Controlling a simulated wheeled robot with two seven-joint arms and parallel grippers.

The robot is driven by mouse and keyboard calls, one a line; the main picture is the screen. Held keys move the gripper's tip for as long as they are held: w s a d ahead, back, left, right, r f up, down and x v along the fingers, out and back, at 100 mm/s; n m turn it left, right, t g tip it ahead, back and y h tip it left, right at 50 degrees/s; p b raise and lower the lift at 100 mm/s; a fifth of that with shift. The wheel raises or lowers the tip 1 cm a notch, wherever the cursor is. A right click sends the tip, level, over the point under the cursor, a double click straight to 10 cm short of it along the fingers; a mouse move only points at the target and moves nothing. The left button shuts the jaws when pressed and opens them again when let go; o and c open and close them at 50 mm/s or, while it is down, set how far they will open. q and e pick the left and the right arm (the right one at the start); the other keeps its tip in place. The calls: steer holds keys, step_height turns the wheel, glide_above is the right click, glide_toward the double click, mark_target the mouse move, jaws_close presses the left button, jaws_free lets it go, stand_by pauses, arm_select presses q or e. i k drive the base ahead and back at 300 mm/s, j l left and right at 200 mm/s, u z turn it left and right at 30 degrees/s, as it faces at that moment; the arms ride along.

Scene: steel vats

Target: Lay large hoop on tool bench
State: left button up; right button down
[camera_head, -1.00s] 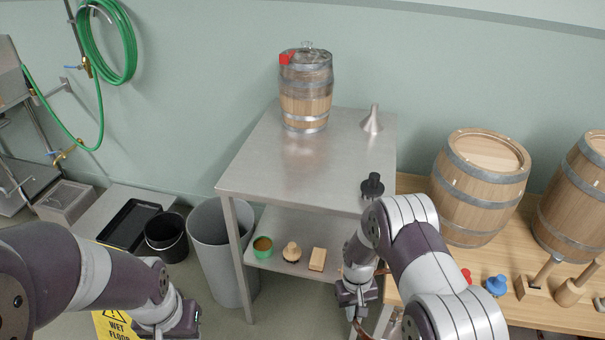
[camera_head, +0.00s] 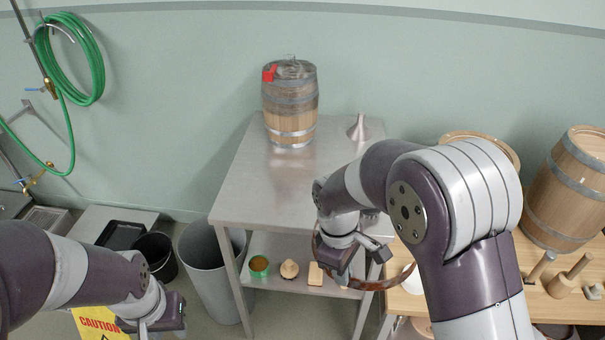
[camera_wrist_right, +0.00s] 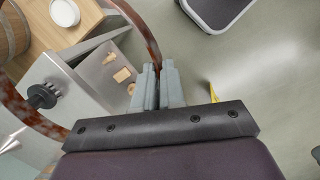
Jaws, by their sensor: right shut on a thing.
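The large hoop, a thin rusty brown ring, shows in the head view (camera_head: 385,285) and in the right wrist view (camera_wrist_right: 144,30). My right gripper (camera_head: 343,278) is shut on its band and holds it in the air by the front right of the steel table. In the right wrist view the fingers (camera_wrist_right: 158,75) pinch the band, and the ring spreads to the left. The wooden-topped bench with tools (camera_head: 530,308) is at the right, partly hidden by my right arm. My left gripper (camera_head: 165,322) is low at the left; its fingertips are not clear.
The steel table (camera_head: 265,185) carries a small barrel (camera_head: 290,105) and a funnel (camera_head: 358,128). Large barrels (camera_head: 570,190) and mallets (camera_head: 565,278) stand on the wooden bench. A grey bin (camera_head: 210,275) is left.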

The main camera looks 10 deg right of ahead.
mark_target(296, 187)
steer(key=i, duration=1.2)
